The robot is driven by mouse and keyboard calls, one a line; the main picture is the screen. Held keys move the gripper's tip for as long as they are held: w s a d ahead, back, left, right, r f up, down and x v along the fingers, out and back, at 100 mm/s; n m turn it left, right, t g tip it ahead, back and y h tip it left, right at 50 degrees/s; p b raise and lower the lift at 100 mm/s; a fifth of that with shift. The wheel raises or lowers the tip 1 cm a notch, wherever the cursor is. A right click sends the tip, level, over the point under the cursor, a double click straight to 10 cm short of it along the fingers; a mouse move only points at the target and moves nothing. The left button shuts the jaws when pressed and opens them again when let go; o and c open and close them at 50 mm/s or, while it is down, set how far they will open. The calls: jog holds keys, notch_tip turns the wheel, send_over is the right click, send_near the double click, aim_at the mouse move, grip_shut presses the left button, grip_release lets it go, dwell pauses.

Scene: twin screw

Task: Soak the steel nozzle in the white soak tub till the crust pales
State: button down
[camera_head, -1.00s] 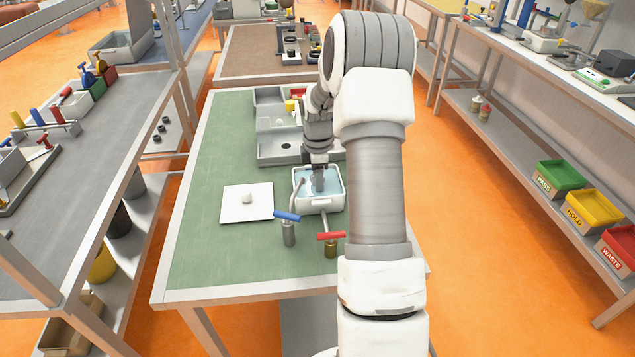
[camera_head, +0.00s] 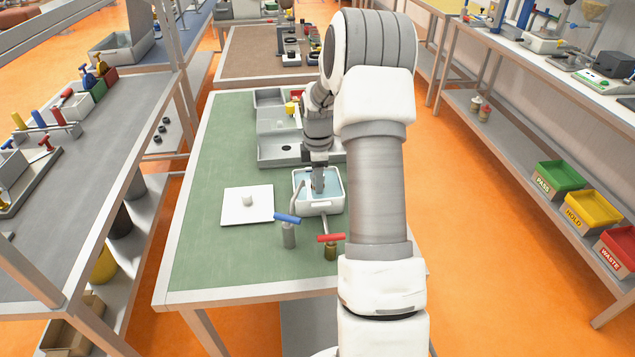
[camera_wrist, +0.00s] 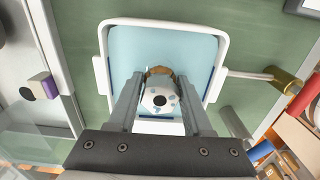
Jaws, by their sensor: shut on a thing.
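The white soak tub (camera_head: 318,208) stands on the green bench mat and holds pale blue liquid. It also shows in the wrist view (camera_wrist: 222,50). My gripper (camera_head: 318,187) reaches down into the tub. In the wrist view my gripper (camera_wrist: 159,92) is shut on the steel nozzle (camera_wrist: 160,100), with one finger on each side. The nozzle's end facing the camera is whitish with blue-grey patches and a dark hole. A brown part shows at its far edge. I cannot tell how deep it sits in the liquid.
A white square plate with a knob (camera_head: 240,213) lies left of the tub. A blue-handled tap (camera_head: 288,218) and a red-handled tap (camera_head: 330,238) stand in front. A grey tray (camera_head: 282,150) is behind the tub. The mat's near left is clear.

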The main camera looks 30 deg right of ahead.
jog(key=shift+r+p, duration=2.3)
jog(key=shift+r, duration=1.3)
